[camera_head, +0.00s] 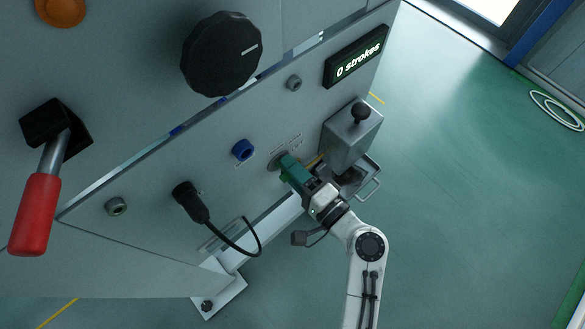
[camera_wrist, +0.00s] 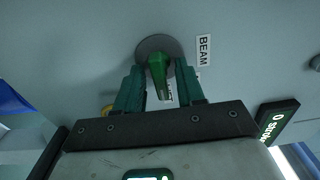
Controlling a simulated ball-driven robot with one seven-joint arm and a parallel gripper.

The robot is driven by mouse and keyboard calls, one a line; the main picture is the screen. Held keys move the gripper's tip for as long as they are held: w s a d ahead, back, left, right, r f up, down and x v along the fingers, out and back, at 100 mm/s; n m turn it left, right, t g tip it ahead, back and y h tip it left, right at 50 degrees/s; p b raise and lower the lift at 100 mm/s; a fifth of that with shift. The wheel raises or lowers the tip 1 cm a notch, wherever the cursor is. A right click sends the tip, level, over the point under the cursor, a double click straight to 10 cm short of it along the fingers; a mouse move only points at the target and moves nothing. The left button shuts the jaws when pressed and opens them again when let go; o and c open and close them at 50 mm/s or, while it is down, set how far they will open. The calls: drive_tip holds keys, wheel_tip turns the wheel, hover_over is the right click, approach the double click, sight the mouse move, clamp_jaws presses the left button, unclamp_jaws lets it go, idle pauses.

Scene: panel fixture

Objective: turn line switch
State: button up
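The line switch shows in the wrist view as a green handle (camera_wrist: 158,72) on a round grey disc on the panel face. A label reading BEAM (camera_wrist: 203,51) is to its right, and another label below it is partly hidden. My gripper (camera_wrist: 160,80) has its two green fingers apart, one on each side of the handle, with a small gap visible beside it. In the head view my gripper (camera_head: 285,163) reaches up to the panel and covers most of the switch.
Near the switch are a blue knob (camera_head: 243,150), a black plug with a cable (camera_head: 191,202) and a grey box with a black ball lever (camera_head: 352,137). A display (camera_head: 357,56) reads "0 strokes". A big black dial (camera_head: 221,54) and a red-handled lever (camera_head: 36,214) are further off.

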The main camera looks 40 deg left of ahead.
drive_tip(key=d+b, duration=0.1)
drive_tip(key=d, duration=0.9)
drive_tip(key=shift+s+d, duration=0.4)
drive_tip(key=s+d+f+n+h, duration=0.1)
drive_tip(key=d+f+h, duration=0.35)
drive_tip(key=d, duration=0.35)
drive_tip(key=s+d+f+n+h, duration=0.1)
drive_tip(key=s+d+f+h, duration=0.1)
drive_tip(key=d+f+h, duration=0.45)
drive_tip(key=s+d+r+h, duration=0.1)
drive_tip(key=s+d+h, duration=0.2)
drive_tip(key=d, duration=0.8)
drive_tip(key=s+d+r+m+h, duration=0.1)
drive_tip(key=s+d+h, duration=0.3)
drive_tip(key=d, duration=0.7)
drive_tip(key=shift+s+d+g, duration=0.3)
drive_tip(key=shift+s+d, duration=0.05)
drive_tip(key=shift+s, duration=0.5)
